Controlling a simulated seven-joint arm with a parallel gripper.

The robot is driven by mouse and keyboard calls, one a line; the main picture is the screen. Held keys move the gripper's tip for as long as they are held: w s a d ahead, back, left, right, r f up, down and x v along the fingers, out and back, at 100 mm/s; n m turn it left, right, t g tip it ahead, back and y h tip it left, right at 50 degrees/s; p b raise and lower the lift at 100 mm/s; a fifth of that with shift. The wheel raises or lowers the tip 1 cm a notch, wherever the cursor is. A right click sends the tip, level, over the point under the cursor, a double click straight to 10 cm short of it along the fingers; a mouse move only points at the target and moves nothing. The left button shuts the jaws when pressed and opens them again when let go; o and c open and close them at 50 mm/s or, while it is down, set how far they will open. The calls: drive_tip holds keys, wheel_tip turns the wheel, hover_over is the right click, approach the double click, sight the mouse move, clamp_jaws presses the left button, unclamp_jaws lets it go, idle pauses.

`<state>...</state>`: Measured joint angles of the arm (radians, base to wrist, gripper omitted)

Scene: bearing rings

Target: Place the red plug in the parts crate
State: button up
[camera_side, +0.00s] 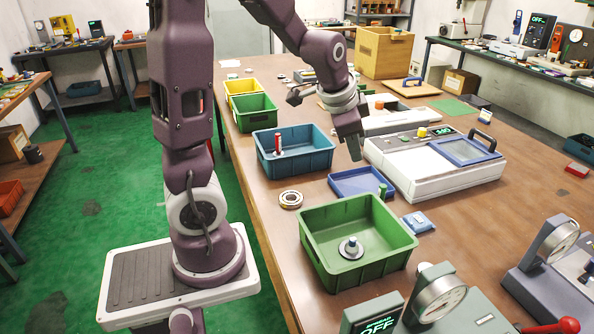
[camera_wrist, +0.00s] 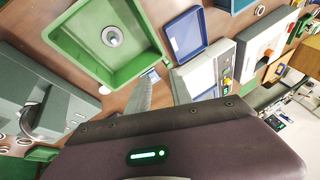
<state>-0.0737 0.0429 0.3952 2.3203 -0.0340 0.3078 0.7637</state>
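A slim red plug (camera_side: 278,144) with a pale top stands upright inside the blue crate (camera_side: 318,165), near its left end. A green crate (camera_side: 330,268) stands closer to the front and holds a grey flanged part (camera_side: 351,248); this crate (camera_wrist: 75,55) and part (camera_wrist: 112,36) also show in the wrist view. Which crate is the parts crate cannot be told from the frames. My gripper (camera_side: 355,149) points down in the air right of the blue crate, apart from the plug. I see nothing held in it, and its finger gap is not clear.
A shallow blue tray (camera_side: 346,182) lies between the two crates, with a green peg (camera_side: 382,190) at its right side. A bearing ring (camera_side: 291,199) lies left of it. A white machine (camera_side: 410,165) stands right. Smaller green (camera_side: 255,120) and yellow (camera_side: 242,87) bins stand behind.

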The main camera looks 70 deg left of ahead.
drive_tip(key=s+d+r+n+h, duration=0.1)
drive_tip(key=s+d+r, duration=0.2)
drive_tip(key=s+d, duration=0.5)
drive_tip(key=s+d+r+n+h, duration=0.1)
drive_tip(key=s+d+r+n, duration=0.1)
drive_tip(key=s+d, duration=0.5)
drive_tip(key=s+r, duration=0.1)
drive_tip(key=s, duration=0.2)
drive_tip(key=shift+d+r+t, duration=0.35)
drive_tip(key=shift+t, duration=0.05)
